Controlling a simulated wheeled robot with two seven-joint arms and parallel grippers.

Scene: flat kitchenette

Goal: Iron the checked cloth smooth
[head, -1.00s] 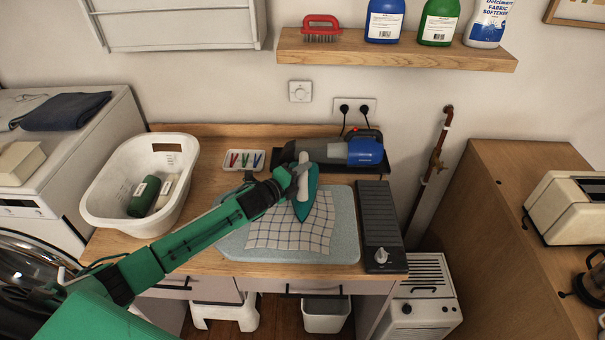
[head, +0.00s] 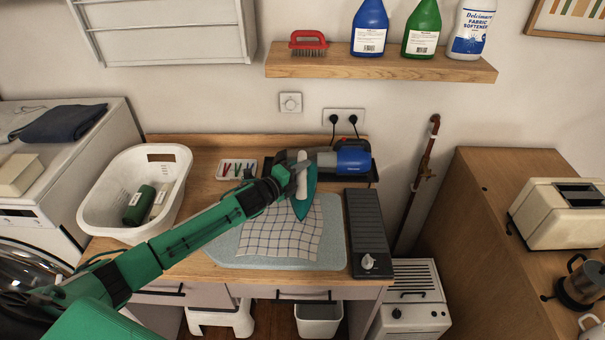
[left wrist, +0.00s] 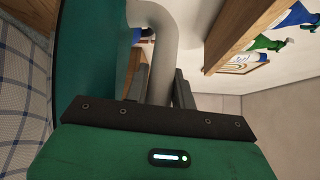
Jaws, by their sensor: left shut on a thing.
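The checked cloth (head: 272,240), white with dark blue lines, lies on a light blue-grey ironing pad (head: 228,250) on the wooden counter. A teal iron (head: 306,196) with a pale handle is over the cloth's upper right part, its tip toward the front. I cannot tell whether its sole touches the cloth. My left gripper (head: 290,175) is shut on the iron's handle, which shows between the fingers in the left wrist view (left wrist: 155,60). The cloth also shows at the left edge of that view (left wrist: 22,110). My right gripper is not in view.
A white basket (head: 105,190) with bottles stands left of the pad, a small tray of coloured pegs (head: 236,170) behind it. A blue and grey handheld appliance (head: 340,158) lies behind the iron. A dark ribbed panel with a knob (head: 364,225) borders the pad's right side.

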